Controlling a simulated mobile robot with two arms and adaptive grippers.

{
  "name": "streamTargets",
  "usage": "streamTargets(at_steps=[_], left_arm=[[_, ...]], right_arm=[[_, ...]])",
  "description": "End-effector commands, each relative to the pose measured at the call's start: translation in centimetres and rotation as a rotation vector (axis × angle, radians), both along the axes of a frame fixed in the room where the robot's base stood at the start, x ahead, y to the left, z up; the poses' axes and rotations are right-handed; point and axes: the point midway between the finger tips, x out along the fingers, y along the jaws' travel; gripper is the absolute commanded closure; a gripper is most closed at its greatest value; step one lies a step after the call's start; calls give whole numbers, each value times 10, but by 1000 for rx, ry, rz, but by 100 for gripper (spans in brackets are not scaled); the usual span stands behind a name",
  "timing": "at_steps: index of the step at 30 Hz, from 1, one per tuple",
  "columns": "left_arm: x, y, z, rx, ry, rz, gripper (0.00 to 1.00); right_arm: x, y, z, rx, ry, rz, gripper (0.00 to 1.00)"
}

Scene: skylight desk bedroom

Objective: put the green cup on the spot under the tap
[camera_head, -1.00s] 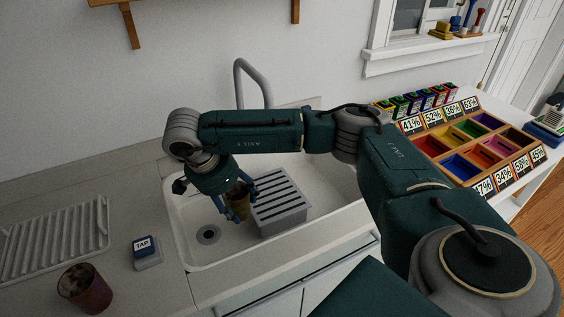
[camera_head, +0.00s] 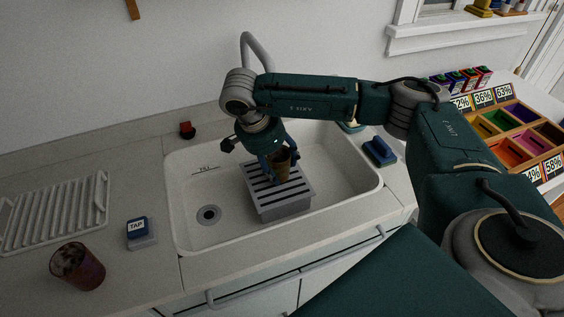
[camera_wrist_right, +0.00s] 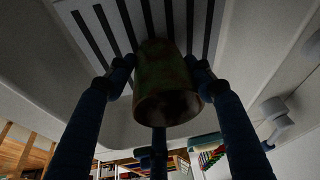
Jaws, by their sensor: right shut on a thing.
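My right gripper (camera_head: 277,158) is shut on the green cup (camera_head: 284,168), which looks dull brown-green in the head view. In the right wrist view the fingers close around the cup (camera_wrist_right: 166,88), with its rim towards the camera. The cup is at the slatted grey stand (camera_head: 298,203) in the sink, over its far part; I cannot tell whether it touches the slats. The tap (camera_head: 257,48) curves up behind the sink, its outlet hidden behind my arm. The slats (camera_wrist_right: 92,30) show behind the cup. My left gripper is out of view.
The white sink (camera_head: 357,189) has a drain (camera_head: 208,215) left of the stand. A block marked TAP (camera_head: 139,229), a red-brown cup (camera_head: 77,266) and a white drying rack (camera_head: 54,215) are on the left counter. A blue sponge-like block (camera_head: 380,151) lies right of the sink.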

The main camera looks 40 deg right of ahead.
Motion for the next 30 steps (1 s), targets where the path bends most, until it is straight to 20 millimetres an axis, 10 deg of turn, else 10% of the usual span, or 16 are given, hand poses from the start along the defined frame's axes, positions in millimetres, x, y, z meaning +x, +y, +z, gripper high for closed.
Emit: streamTargets(at_steps=[11,12,15,30], left_arm=[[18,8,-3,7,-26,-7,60],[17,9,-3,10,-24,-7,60],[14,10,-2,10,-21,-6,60],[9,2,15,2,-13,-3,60]], right_arm=[[0,0,-6,1,-1,1,78],[0,0,-6,1,-1,1,46],[0,0,-5,1,-1,1,27],[0,6,20,2,-3,3,27]])
